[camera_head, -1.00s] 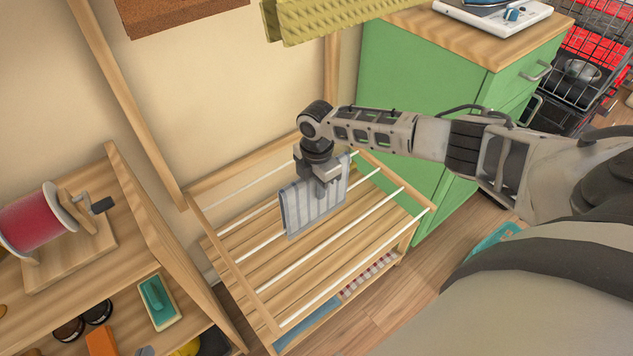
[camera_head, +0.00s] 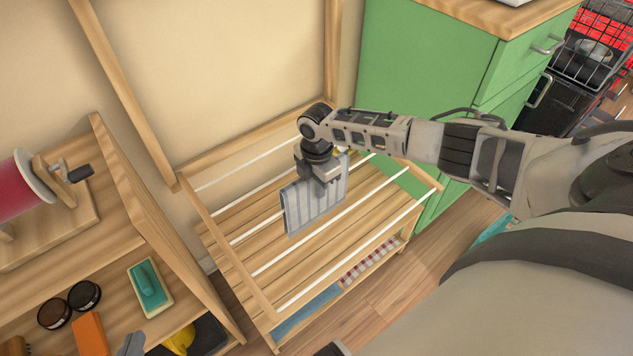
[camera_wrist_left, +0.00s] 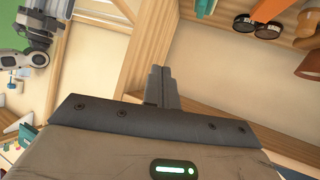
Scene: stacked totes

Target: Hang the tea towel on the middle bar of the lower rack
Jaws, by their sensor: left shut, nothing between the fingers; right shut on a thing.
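The tea towel (camera_head: 314,208), pale grey-blue with stripes, hangs from my right gripper (camera_head: 322,180) above the slatted lower rack. The gripper is shut on its top edge. The rack (camera_head: 262,300) has several parallel white bars (camera_head: 303,250) between wooden side rails. The towel hides part of a bar among the middle ones; I cannot tell whether it touches or straddles it. My left gripper (camera_wrist_left: 162,88) is shut and empty in the left wrist view. Its grey tip (camera_head: 132,345) shows at the bottom left of the head view, away from the towel.
A wooden shelf (camera_head: 150,220) with a red spool (camera_head: 22,187), a teal-backed brush (camera_head: 149,286) and dark round tins stands left of the rack. A green cabinet (camera_head: 425,80) stands behind right. Folded cloths, one red-checked (camera_head: 370,260), lie below the rack. Wooden uprights stand at the wall.

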